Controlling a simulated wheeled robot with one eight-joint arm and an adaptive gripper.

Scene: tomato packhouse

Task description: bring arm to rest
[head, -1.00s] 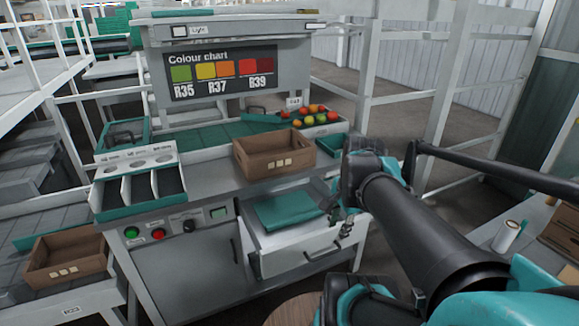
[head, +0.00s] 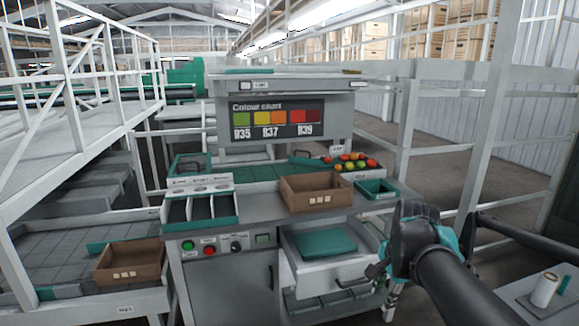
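My arm comes in from the lower right of the head view. My gripper (head: 378,274) is at its end, small and dark, just right of the open drawer (head: 335,271). The drawer holds a flat green item (head: 322,243). The gripper is partly hidden by the arm's own wrist, and I cannot make out its finger gap. I see nothing clearly held in it.
The grading bench (head: 260,212) carries a brown crate (head: 316,192), a sorting tray (head: 200,208), a green bin (head: 377,189) and a box of tomatoes (head: 352,164). Another brown crate (head: 130,261) sits at lower left. White posts stand at right.

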